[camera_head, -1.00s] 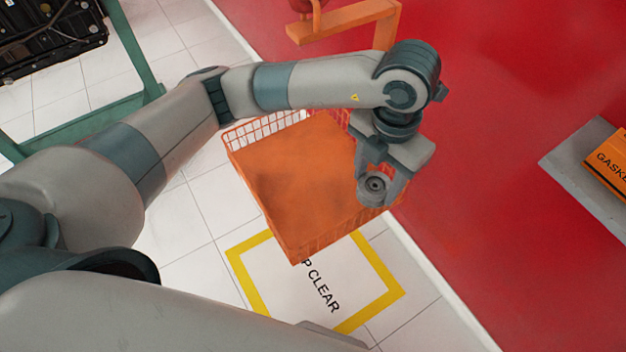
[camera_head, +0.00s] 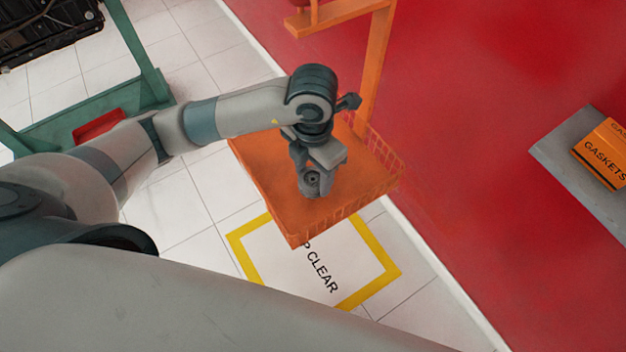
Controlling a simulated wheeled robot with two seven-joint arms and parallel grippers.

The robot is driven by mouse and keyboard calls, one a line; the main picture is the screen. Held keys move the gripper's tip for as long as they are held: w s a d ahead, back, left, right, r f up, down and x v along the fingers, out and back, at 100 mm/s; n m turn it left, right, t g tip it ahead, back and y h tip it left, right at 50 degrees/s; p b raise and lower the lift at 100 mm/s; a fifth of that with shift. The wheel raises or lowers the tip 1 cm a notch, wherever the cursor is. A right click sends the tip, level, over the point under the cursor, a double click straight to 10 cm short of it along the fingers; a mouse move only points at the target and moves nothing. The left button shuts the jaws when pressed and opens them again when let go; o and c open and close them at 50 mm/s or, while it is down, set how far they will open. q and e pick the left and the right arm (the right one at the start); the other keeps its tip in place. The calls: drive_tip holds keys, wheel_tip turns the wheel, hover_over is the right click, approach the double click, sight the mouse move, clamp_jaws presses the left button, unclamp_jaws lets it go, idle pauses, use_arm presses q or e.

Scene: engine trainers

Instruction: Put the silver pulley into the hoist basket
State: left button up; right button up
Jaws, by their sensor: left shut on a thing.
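The orange hoist basket (camera_head: 268,205) hangs in the middle of the head view, with a solid floor and low mesh sides. My left gripper (camera_head: 312,185) points down over the basket floor, inside its outline. It is shut on the silver pulley (camera_head: 313,179), a small grey disc with a dark hub, partly covered by the fingers. I cannot tell whether the pulley touches the basket floor. My right gripper is not in view.
An orange hoist post (camera_head: 375,65) rises behind the basket beside the red wall. A grey shelf with an orange gaskets box (camera_head: 603,155) is at the right. A green frame (camera_head: 140,50) stands at the left. The yellow-bordered floor marking (camera_head: 345,255) is clear.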

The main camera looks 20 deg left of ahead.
sight(313, 178)
use_arm(q)
drive_tip(key=shift+f+p, duration=0.7)
drive_tip(key=shift+f, duration=1.25)
drive_tip(key=shift+f, duration=0.2)
drive_tip(key=o, duration=1.4)
drive_tip(key=shift+r, duration=0.1)
